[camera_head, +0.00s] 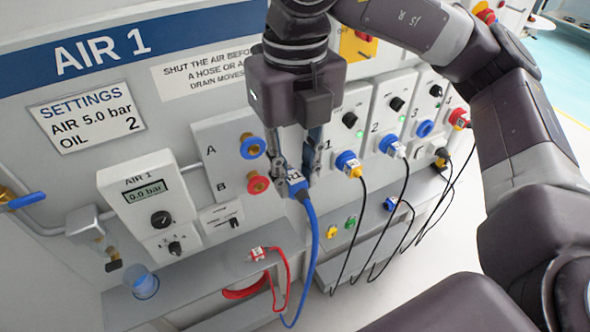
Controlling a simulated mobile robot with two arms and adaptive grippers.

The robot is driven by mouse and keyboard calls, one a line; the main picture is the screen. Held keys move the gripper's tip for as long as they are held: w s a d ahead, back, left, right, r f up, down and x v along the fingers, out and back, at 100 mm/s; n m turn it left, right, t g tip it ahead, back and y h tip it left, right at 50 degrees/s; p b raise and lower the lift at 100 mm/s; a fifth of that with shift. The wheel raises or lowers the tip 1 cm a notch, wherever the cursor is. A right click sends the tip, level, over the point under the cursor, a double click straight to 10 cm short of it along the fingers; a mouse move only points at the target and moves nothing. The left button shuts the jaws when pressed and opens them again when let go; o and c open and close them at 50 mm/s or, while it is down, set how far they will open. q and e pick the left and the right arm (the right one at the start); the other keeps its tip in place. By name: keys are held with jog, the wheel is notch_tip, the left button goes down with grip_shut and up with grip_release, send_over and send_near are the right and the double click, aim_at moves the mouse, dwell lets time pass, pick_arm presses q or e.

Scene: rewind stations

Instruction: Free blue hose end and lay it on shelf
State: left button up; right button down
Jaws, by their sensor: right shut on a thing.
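My right gripper (297,168) points down in front of the AIR 1 panel, shut on the blue hose end (296,184). The blue hose (313,245) hangs from it and curves down past the shelf front. The end is off to the right of the ports; the blue-ringed port A (252,147) and the red-ringed port B (258,183) both look empty. The grey shelf (190,285) runs below the panel, lower than the gripper. My left gripper is not in view.
A red hose end (258,254) lies on the shelf, its red hose dropping over the edge. A blue cup (144,284) stands at the shelf's left. The regulator box (148,203) reads 0.0 bar. Several cables hang from numbered modules (349,165) at right.

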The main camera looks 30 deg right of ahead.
aim_at(305, 197)
jog(key=shift+s, duration=1.55)
dwell(0.4)
jog(key=shift+s+d+b, duration=0.15)
jog(key=shift+s+b, duration=0.55)
jog(key=shift+s, duration=2.25)
jog(key=shift+f, duration=0.1)
jog(key=w+d+f+n, duration=0.1)
jog(key=w+f+n, duration=0.2)
jog(key=n, duration=0.9)
jog(key=w+d+f+n, duration=0.1)
jog(key=w+f+n, duration=0.2)
jog(key=f+n, duration=0.5)
jog(key=w+d+f+n, duration=0.1)
jog(key=w+f+n, duration=0.2)
jog(key=n, duration=1.2)
jog(key=shift+w+d+f+n, duration=0.15)
jog(key=shift+w+f+n, duration=0.2)
jog(key=shift+f, duration=1.4)
jog(key=shift+w+r, duration=0.1)
